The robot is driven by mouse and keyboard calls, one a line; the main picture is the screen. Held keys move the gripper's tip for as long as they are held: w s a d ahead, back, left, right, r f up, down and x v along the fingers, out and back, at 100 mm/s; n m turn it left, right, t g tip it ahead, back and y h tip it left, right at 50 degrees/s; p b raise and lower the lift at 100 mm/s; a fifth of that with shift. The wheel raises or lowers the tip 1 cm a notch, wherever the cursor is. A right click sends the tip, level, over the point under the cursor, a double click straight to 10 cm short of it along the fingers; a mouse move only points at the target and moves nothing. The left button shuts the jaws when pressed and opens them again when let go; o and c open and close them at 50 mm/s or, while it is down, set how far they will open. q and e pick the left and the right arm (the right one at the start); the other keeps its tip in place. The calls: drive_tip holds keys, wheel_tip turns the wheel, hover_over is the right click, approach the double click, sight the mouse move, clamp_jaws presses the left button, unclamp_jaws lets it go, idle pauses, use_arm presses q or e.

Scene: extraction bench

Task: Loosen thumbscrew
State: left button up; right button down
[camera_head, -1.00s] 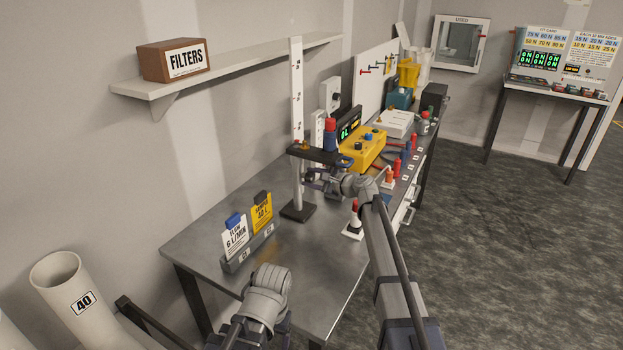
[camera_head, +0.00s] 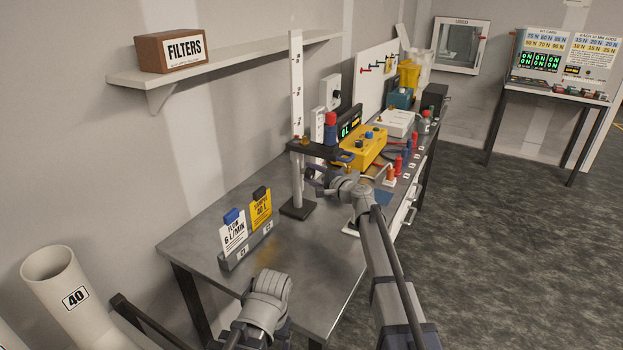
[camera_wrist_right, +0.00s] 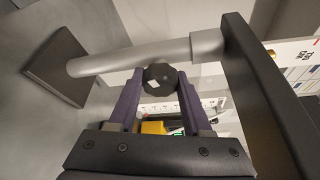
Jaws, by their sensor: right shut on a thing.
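A stand with a grey post (camera_head: 296,178) on a black square base (camera_head: 297,209) carries a black bracket (camera_head: 322,150) near its top. The thumbscrew (camera_wrist_right: 160,78) is a dark faceted knob in front of the post. In the right wrist view it sits between the purple fingertips of my right gripper (camera_wrist_right: 160,84), which is shut on it. In the head view the right gripper (camera_head: 312,182) is beside the post, below the bracket, and the knob is too small to make out. My left arm shows at the bottom; its fingers do not show.
A card holder (camera_head: 246,249) with a white and a yellow card stands left of the post. A yellow box (camera_head: 362,148), a red-capped bottle (camera_head: 331,130) and several small bottles crowd the bench behind. The front of the bench (camera_head: 300,270) is largely bare.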

drive_tip(key=shift+f+n+b, duration=0.1)
drive_tip(key=shift+n+b, duration=0.2)
drive_tip(key=shift+n, duration=0.2)
drive_tip(key=shift+t, duration=0.3)
drive_tip(key=shift+c, duration=1.7)
unclamp_jaws()
drive_tip(key=shift+s, duration=0.1)
drive_tip(key=v, duration=0.7)
drive_tip(key=shift+s+d, duration=0.25)
